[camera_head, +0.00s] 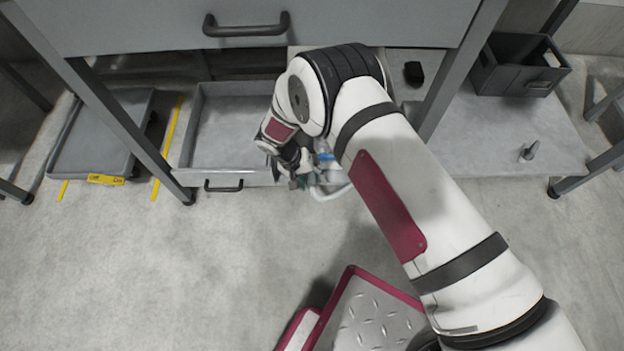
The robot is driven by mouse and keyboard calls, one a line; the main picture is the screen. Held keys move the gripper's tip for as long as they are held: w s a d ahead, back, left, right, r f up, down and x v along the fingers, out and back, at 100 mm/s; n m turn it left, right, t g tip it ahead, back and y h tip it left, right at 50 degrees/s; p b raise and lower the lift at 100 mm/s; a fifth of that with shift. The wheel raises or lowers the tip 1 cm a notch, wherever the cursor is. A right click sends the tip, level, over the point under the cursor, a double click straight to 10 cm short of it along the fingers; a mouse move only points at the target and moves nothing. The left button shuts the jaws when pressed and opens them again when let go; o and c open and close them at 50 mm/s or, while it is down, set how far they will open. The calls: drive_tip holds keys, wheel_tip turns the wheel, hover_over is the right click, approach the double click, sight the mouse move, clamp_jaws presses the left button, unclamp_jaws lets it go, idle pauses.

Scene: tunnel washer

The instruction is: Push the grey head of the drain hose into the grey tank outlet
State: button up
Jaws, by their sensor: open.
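My gripper (294,182) points down in front of the workbench, at the right front corner of an open drawer. It is small in the picture and partly covered by my wrist. It is open. A white curved piece, which looks like hose (334,193), shows just right of the gripper, partly behind my arm. A small blue part (325,157) is beside it. I cannot make out the hose's grey head or the grey tank outlet; my arm covers much of that area.
The low drawer (187,140) is open and looks empty. A closed drawer (130,25) is above. A grey trolley (88,150) stands left beside yellow floor strips (167,150). A dark bin (487,75) and a small grey cone-shaped piece (530,151) are at right.

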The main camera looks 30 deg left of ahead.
drive_tip(key=v, duration=1.1)
drive_tip(key=shift+s, duration=0.15)
